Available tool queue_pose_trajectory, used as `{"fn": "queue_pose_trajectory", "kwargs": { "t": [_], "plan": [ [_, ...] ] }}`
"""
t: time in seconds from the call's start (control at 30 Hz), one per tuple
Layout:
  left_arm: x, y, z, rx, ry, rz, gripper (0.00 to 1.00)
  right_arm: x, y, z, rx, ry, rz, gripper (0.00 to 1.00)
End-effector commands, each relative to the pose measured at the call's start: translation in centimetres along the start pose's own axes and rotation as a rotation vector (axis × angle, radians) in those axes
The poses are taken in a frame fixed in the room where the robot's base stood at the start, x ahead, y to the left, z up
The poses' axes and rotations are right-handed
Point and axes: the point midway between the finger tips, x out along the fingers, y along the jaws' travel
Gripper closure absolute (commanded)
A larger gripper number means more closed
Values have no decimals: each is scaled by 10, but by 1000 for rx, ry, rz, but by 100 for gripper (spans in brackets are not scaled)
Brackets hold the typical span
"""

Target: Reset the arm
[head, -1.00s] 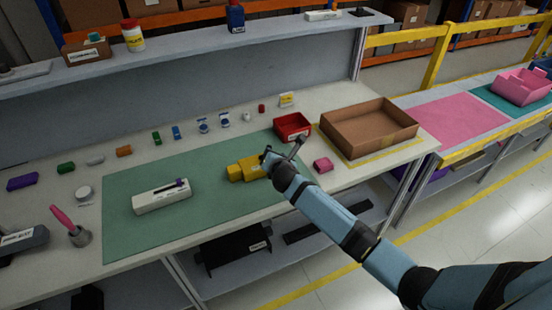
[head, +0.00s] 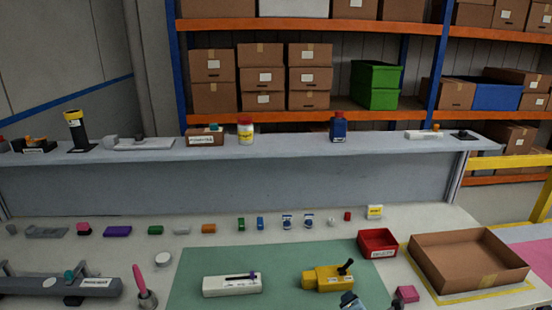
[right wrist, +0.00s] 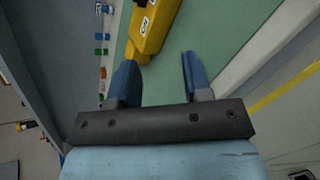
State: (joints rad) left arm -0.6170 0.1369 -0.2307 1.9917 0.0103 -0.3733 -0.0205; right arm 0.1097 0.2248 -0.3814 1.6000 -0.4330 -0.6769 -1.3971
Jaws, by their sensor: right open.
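My right gripper (right wrist: 157,78) is open in the right wrist view, with two blue fingers apart and nothing between them. The green mat lies beneath, and part of the yellow module (right wrist: 150,30) is just beyond the fingertips. In the head view only a small part of my right gripper (head: 351,301) shows at the bottom edge, just below the yellow module (head: 322,280). That module has a tilted black lever (head: 345,267). A white module (head: 225,287) with a dark purple slider sits to its left on the green mat (head: 190,268). My left gripper is not in view.
A red bin (head: 378,243), an open cardboard box (head: 470,262) and a pink block (head: 405,294) are at the right. Several small coloured parts line the table behind the mat. A pink-handled tool (head: 137,282) and grey device (head: 65,286) are at the left. A raised shelf (head: 285,147) runs behind.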

Motion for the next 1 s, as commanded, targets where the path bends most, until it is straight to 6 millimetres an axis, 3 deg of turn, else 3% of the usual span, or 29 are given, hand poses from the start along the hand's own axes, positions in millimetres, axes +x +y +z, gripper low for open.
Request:
{"fn": "queue_pose_trajectory", "kwargs": {
  "t": [0.03, 0.2, 0.33, 0.5, 0.7, 1.0],
  "plan": [
    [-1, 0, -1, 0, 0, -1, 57, -21, -23, -23, 153, 52, -12, 55],
    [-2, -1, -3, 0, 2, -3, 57, -94, -78, -78, 767, 188, -71, 55],
    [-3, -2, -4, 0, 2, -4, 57, -153, -109, -105, 1232, 248, -148, 55],
    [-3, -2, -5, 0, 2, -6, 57, -215, -134, -120, 1713, 269, -241, 55],
    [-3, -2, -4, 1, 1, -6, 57, -247, -144, -123, 1973, 264, -291, 55],
    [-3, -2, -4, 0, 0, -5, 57, -249, -144, -123, 1997, 264, -295, 55]
  ]
}}
